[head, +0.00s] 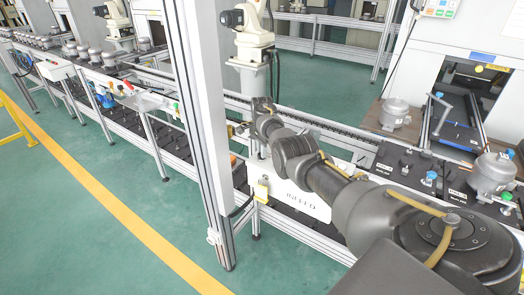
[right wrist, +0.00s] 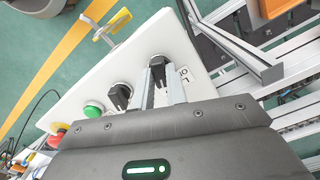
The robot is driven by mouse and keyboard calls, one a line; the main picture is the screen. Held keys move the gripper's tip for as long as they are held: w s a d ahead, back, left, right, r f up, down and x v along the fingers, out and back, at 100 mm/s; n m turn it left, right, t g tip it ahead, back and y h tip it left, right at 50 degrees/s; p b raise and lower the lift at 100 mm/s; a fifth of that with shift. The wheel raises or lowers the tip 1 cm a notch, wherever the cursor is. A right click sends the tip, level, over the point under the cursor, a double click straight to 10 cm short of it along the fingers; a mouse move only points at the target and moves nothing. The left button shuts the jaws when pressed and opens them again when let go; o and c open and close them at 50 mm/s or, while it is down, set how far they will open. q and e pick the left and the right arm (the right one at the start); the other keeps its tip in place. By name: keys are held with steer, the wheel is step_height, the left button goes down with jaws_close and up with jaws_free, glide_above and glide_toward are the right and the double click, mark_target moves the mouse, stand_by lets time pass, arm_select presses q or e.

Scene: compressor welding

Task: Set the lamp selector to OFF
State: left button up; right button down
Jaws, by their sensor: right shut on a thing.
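In the right wrist view a white control panel (right wrist: 78,88) carries two black selector knobs, a green push button (right wrist: 93,110) and a red mushroom button (right wrist: 57,129). My right gripper (right wrist: 161,76) is shut on the black selector knob farther to the right (right wrist: 158,63), one finger on each side. Letters lie beside this knob, partly hidden by a finger; I cannot read its setting. The other black knob (right wrist: 120,94) is free, left of the fingers. In the head view my right arm reaches from the lower right toward the line; its fingertips are not clear there. My left gripper is out of view.
A tall aluminium post (head: 203,130) stands just left of my right arm. Grey compressors (head: 394,113) stand along the line.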

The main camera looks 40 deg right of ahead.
steer(key=shift+n, duration=0.3)
steer(key=n+p, duration=0.1)
steer(key=n, duration=0.7)
steer(key=shift+p, duration=0.35)
steer(key=shift+n, duration=0.3)
steer(key=c, duration=1.4)
jaws_free()
steer(key=shift+r, duration=0.4)
step_height(320, 180, up, 10)
steer(key=shift+b, duration=0.45)
